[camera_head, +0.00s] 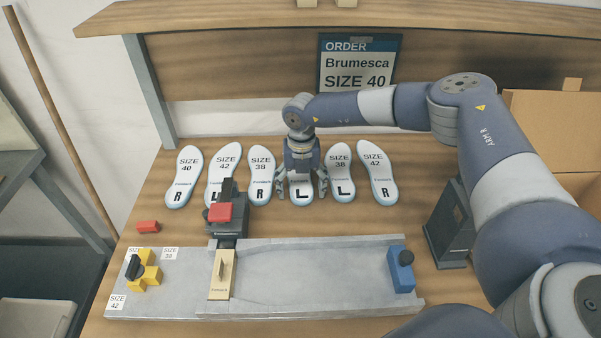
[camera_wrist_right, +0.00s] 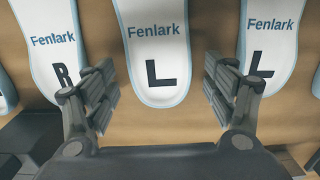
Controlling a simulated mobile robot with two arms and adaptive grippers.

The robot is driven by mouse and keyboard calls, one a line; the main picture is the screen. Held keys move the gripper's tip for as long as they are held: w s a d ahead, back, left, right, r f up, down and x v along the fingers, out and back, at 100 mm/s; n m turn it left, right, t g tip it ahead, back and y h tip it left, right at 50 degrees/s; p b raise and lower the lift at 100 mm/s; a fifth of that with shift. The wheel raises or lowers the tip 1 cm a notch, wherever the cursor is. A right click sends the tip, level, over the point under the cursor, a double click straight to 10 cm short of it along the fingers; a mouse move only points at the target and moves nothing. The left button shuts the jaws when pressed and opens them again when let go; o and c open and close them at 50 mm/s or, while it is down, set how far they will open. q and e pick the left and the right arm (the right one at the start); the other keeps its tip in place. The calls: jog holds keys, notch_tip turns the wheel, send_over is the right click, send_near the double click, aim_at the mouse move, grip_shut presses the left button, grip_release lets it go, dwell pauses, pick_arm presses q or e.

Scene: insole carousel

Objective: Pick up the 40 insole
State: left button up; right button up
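A row of white insoles with pale blue edges lies on the wooden table. The far-left insole (camera_head: 183,178) reads SIZE 40 and R. My right gripper (camera_head: 302,193) is open and empty above another insole marked L (camera_head: 302,184), whose size label is hidden by the gripper. In the right wrist view, this Fenlark L insole (camera_wrist_right: 157,55) lies between the spread fingers (camera_wrist_right: 163,95), not gripped. Its neighbours are a size 38 R insole (camera_head: 261,172) on the left and a size 38 L insole (camera_head: 340,170) on the right. My left gripper is not in view.
Size 42 insoles (camera_head: 226,168) (camera_head: 378,172) also lie in the row. A sign (camera_head: 358,65) reads ORDER Brumesca SIZE 40. A cardboard box (camera_head: 545,125) stands right.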

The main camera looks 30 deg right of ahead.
jog(key=c, duration=0.9)
jog(key=shift+r, duration=0.1)
